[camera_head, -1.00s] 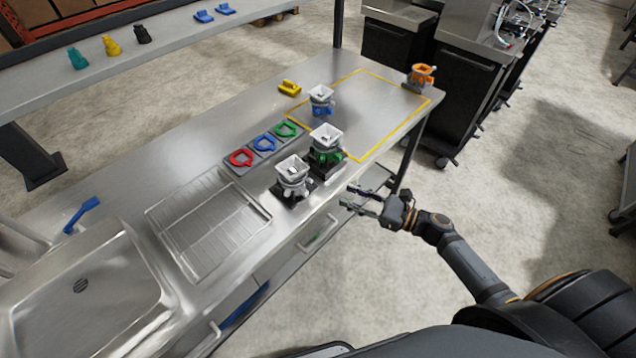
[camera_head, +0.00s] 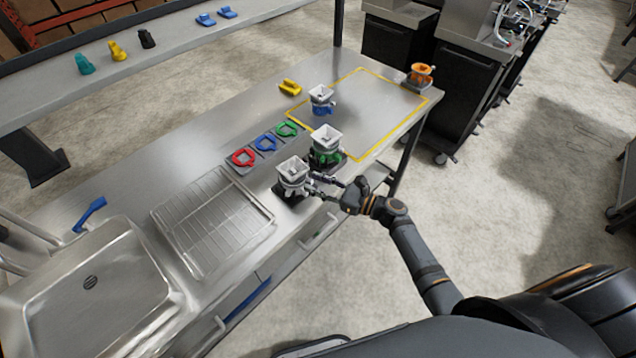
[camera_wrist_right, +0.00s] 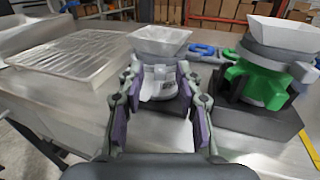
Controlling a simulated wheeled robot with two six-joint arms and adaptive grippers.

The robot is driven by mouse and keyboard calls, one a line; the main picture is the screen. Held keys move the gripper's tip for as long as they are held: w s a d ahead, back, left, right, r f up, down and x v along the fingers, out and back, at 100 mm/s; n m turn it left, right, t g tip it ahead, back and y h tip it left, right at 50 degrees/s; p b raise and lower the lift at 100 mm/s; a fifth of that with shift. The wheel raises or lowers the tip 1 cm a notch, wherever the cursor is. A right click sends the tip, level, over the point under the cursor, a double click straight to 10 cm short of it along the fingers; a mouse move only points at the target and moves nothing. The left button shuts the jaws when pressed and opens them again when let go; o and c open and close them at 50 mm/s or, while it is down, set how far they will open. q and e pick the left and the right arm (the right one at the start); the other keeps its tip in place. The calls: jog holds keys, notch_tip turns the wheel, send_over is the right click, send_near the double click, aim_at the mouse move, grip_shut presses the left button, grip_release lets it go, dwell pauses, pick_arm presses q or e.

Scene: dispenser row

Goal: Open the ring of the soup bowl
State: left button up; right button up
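Nothing in view is plainly a soup bowl. The nearest task-like thing is a white-and-grey dispenser (camera_head: 293,172) with a square white hopper, upright on a dark base at the counter's front edge. It also shows in the right wrist view (camera_wrist_right: 159,42). My right gripper (camera_head: 314,184) has reached it from the front right. In the right wrist view, my open right gripper (camera_wrist_right: 159,88) has one finger on each side of the dispenser's lower body, below the hopper. I cannot tell whether the fingers touch it. My left gripper is not in view.
A green-ringed dispenser (camera_head: 326,147) stands close to the right, with a blue one (camera_head: 321,98) behind. An orange one (camera_head: 421,73) is at the far corner. Red (camera_head: 242,158), blue and green rings lie behind. A wire rack (camera_head: 212,222) and sink (camera_head: 90,290) are left.

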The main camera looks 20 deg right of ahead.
grip_shut()
jog(key=shift+w+d+b, duration=0.15)
jog(key=shift+b, duration=0.3)
